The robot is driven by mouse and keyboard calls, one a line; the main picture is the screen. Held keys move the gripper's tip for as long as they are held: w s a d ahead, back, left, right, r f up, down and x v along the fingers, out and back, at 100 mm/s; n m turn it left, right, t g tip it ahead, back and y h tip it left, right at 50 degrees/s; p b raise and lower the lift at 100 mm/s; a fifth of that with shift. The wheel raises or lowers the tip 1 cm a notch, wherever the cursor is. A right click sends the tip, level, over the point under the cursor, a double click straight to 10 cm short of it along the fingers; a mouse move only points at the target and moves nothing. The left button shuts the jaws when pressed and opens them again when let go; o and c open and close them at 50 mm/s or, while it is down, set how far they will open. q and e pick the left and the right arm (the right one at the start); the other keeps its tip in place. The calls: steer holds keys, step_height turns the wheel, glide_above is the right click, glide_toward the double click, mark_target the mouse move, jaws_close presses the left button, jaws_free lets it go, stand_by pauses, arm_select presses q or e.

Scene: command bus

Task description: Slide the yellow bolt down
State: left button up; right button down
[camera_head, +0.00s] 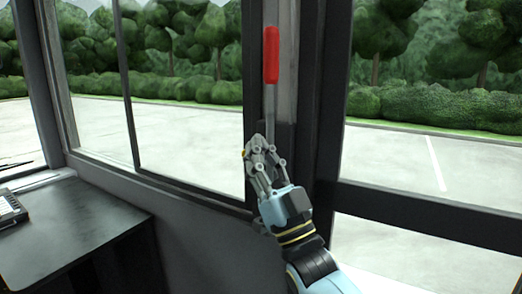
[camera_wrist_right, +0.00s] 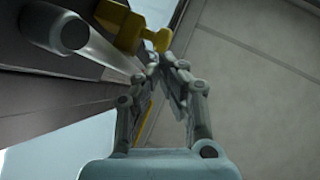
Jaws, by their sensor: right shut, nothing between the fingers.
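The yellow bolt (camera_wrist_right: 125,28) shows at the top of the right wrist view, with a small round knob (camera_wrist_right: 161,40) on its right side. In the head view only a speck of yellow (camera_head: 244,154) shows at the left edge of my right gripper (camera_head: 257,145), which hides the rest. My right gripper is shut and empty. In the wrist view its fingertips (camera_wrist_right: 163,64) are close to the knob, just below it in the picture. I cannot tell whether they touch it. My left gripper is not in view.
A red handle (camera_head: 271,55) on a grey rod stands upright on the dark post (camera_head: 308,120) just above my right gripper. Window panes flank the post. A dark desk (camera_head: 70,235) with a keypad device (camera_head: 12,210) is at lower left.

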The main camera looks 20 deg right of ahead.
step_height(320, 180, down, 9)
steer(key=b, duration=0.7)
